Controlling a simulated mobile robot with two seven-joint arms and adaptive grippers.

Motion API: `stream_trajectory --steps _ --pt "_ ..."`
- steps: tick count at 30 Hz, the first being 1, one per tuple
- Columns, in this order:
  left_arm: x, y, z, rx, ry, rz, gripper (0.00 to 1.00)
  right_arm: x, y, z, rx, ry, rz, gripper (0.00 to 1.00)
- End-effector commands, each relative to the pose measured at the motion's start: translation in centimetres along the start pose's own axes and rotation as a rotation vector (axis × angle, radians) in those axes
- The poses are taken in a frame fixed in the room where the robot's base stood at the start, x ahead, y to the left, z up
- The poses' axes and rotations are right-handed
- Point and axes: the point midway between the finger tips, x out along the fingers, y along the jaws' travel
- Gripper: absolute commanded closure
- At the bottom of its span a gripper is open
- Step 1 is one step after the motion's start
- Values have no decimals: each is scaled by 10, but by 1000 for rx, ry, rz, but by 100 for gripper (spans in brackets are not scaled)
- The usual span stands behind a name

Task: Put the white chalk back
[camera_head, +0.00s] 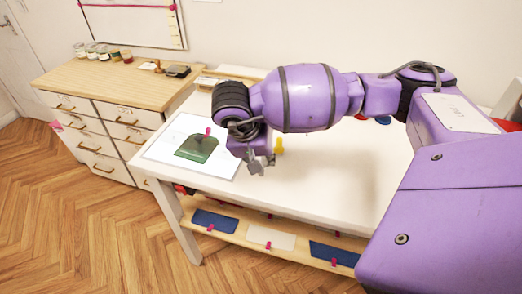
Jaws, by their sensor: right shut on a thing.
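My purple right arm reaches in from the right over the white table (335,190). My right gripper (258,166) points down above the table, beside the white sheet. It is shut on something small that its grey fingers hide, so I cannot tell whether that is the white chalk. I cannot make out the white chalk anywhere else. A small wooden holder (207,81) shows at the table's back left, partly hidden by my arm. A yellow object (279,145) shows just right of the gripper. My left gripper is not in view.
The shelf below (228,228) holds blue and cream cloth pieces. A wooden-topped drawer cabinet (110,85) with jars stands at left. The table's front middle is clear.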

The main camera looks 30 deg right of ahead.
Motion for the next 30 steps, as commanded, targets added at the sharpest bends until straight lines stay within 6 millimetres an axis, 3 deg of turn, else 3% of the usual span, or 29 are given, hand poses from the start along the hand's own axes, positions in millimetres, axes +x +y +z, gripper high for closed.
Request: stream_trajectory --steps 3,11,16,29,30 --pt "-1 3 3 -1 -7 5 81 18 2 -5 2 -1 2 100" --pt "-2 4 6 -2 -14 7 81 37 3 -10 2 -1 2 100" --pt "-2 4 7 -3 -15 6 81 60 -4 -1 0 -3 0 100" --pt "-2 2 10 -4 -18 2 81 68 -6 2 0 0 1 100" --pt "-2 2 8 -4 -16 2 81 68 -6 2 0 0 0 83"
